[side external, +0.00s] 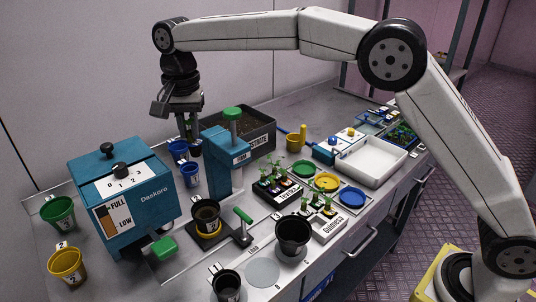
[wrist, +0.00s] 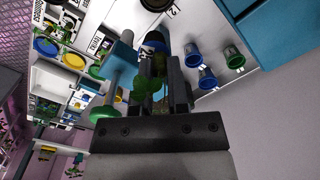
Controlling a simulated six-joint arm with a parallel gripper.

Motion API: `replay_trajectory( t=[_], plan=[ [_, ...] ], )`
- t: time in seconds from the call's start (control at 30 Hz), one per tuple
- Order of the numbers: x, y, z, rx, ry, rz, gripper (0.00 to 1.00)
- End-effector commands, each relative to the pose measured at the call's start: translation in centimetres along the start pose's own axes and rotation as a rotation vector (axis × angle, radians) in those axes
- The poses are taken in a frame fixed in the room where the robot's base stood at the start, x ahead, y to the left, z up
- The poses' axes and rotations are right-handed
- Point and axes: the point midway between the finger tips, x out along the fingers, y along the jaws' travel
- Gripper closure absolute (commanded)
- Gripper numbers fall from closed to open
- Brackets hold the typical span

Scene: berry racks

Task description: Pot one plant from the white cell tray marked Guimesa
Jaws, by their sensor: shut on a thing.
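The white cell tray marked Guimesa (side external: 330,227) stands near the front edge, with several seedlings upright in it. My gripper (side external: 190,137) hangs at the back left, away from that tray, pointing down above the bench between the blue dispenser and the green-knobbed press. In the wrist view my gripper (wrist: 161,72) is shut on a seedling, whose green leaves (wrist: 146,88) show by the fingers; its root plug is mostly hidden. A black pot with dark fill (side external: 206,214) sits in a yellow ring in front of the press. An emptier-looking black pot (side external: 293,236) stands left of the Guimesa tray.
The blue Daskoro dispenser (side external: 122,195) stands left and the Firm press (side external: 222,165) right of my gripper. Blue cups (side external: 190,174) stand close below. A substrate bin (side external: 262,130) is behind. A black cell tray (side external: 278,190) with seedlings stands at mid-bench.

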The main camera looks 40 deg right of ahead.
Motion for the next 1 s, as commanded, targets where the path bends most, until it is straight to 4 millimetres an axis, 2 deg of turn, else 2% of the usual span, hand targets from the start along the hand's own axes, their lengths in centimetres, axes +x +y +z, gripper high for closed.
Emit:
replay_trajectory(
  t=[0.03, 0.13, 0.33, 1.0],
  plan=[
    [1.5, 0.1, 0.0, 0.000, -0.003, 0.006, 1.00],
    [4.1, 0.1, 0.1, 0.000, -0.003, 0.006, 1.00],
    [7.3, 0.0, 0.0, 0.000, -0.001, 0.002, 1.00],
    [8.9, 0.0, 0.0, 0.000, -0.001, 0.002, 1.00]
  ],
)
